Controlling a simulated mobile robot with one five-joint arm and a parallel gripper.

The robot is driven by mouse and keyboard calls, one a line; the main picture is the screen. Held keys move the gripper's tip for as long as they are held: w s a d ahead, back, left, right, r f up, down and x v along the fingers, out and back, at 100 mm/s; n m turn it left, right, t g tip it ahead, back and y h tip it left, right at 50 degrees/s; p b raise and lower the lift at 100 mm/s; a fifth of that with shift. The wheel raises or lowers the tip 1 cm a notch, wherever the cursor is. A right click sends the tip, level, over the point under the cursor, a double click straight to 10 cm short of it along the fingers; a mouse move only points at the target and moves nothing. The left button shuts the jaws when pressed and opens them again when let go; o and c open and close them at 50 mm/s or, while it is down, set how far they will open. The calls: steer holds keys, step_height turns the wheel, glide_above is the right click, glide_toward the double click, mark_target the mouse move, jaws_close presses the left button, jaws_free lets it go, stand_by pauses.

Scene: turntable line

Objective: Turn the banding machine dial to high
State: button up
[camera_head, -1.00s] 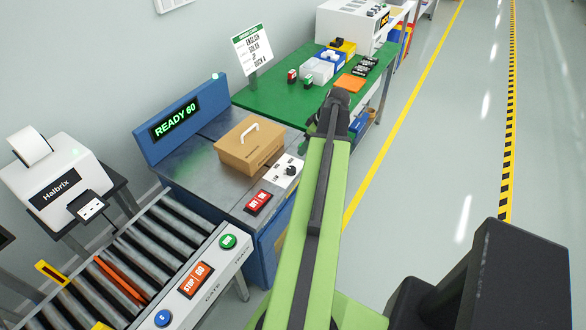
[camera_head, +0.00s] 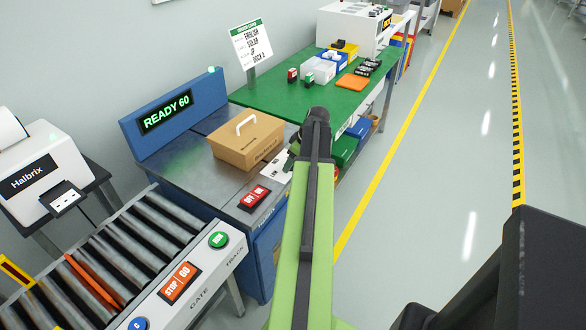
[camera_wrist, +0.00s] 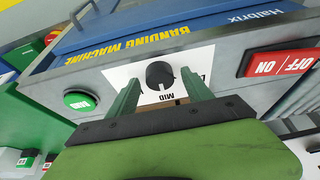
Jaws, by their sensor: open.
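The banding machine dial (camera_wrist: 160,75) is a round black knob on a white plate (camera_wrist: 122,76), which reads MID below the knob and is upside down in the wrist view. I cannot tell clearly where its pointer stands. My gripper (camera_wrist: 159,78) is open, with one green finger to each side of the dial's near part; I cannot tell whether they touch it. In the head view my gripper (camera_head: 297,146) is over the plate (camera_head: 272,166) and hides the dial. The banding machine (camera_head: 190,178) shows READY 60 on its blue panel (camera_head: 165,112).
A red OFF/ON switch (camera_wrist: 278,63) and a green button (camera_wrist: 80,100) flank the plate. A cardboard box (camera_head: 245,148) stands on the machine top. A roller conveyor (camera_head: 135,240) is at lower left, a green table (camera_head: 345,100) beyond. The aisle floor at right is clear.

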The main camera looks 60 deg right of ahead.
jaws_close()
stand_by(0.4)
steer(key=m, duration=0.1)
steer(key=m+h, duration=0.1)
steer(key=m, duration=0.1)
steer(key=shift+a+m, duration=0.2)
steer(key=shift+m, duration=0.1)
steer(key=m+g+h, duration=0.1)
steer(key=m+h, duration=0.1)
steer(key=m, duration=0.3)
steer(key=shift+m+g, duration=0.3)
stand_by(0.4)
jaws_free()
steer(key=shift+w, duration=0.1)
